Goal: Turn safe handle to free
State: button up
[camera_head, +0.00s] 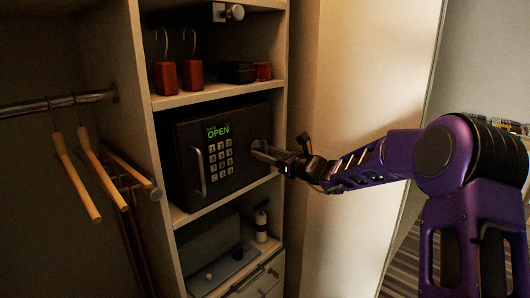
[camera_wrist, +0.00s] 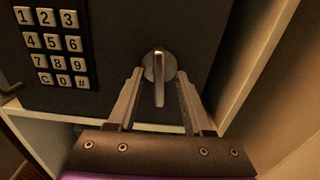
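A dark safe (camera_head: 187,135) stands on the middle shelf of a closet with its door closed. Its green display (camera_head: 217,130) reads OPEN, above a keypad (camera_head: 219,157). In the wrist view the safe handle (camera_wrist: 159,80) is a silver knob with an upright bar on a round plate, right of the keypad (camera_wrist: 55,45). My gripper (camera_wrist: 160,88) is open, with one finger on each side of the handle bar. Gaps show between the bar and both fingers, so it is not clamped. In the head view my gripper (camera_head: 268,152) is at the safe's right side and hides much of the handle.
A vertical pull bar (camera_head: 198,172) is on the safe's left. Red-brown items (camera_head: 178,77) and a dark box (camera_head: 237,72) sit on the shelf above. A closet side panel (camera_head: 345,80) stands right of the safe. Wooden hangers (camera_head: 103,175) hang left. A bottle (camera_head: 261,222) stands below.

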jog(key=shift+r, duration=0.2)
jog(key=shift+s+d, duration=0.3)
jog(key=shift+d, duration=0.05)
jog(key=v, duration=1.6)
jog(key=shift+s, duration=0.15)
jog(key=shift+d+f, duration=0.1)
